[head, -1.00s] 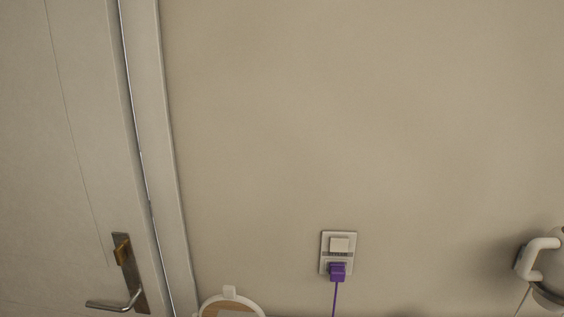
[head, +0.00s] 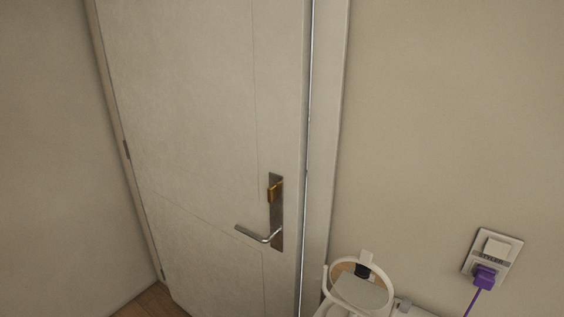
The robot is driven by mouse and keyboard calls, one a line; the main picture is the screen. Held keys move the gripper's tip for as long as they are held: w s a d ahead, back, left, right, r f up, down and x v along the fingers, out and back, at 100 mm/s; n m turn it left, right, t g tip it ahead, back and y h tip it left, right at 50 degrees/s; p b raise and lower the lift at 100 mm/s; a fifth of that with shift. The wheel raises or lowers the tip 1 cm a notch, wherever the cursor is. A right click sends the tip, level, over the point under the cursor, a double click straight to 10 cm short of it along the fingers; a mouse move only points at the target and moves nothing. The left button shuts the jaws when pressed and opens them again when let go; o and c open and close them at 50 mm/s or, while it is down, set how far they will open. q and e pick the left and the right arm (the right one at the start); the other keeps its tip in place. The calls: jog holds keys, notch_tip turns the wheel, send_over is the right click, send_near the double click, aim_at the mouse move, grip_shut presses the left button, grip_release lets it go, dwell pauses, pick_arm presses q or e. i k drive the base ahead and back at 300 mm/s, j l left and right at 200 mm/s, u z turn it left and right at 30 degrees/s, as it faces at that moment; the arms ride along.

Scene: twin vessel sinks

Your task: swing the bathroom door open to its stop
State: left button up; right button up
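The bathroom door (head: 200,110) is a pale panel left of the middle in the head view. It looks shut or nearly shut in its frame (head: 326,130), with a thin bright line along its right edge. Its metal lever handle (head: 258,236) sits on a dark plate near the right edge, with a brass-coloured latch knob (head: 272,192) above it. Hinges show along the left edge.
A wall outlet (head: 494,250) with a purple plug (head: 484,277) and cord is at the right. A white round-framed object (head: 359,262) stands low beside the door frame. Bare wall is at the far left, and wooden floor (head: 152,302) shows at the lower left.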

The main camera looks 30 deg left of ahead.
aim_at(213, 96)
jog(key=u, duration=1.6)
jog(key=i+j, duration=0.2)
jog(key=j, duration=0.25)
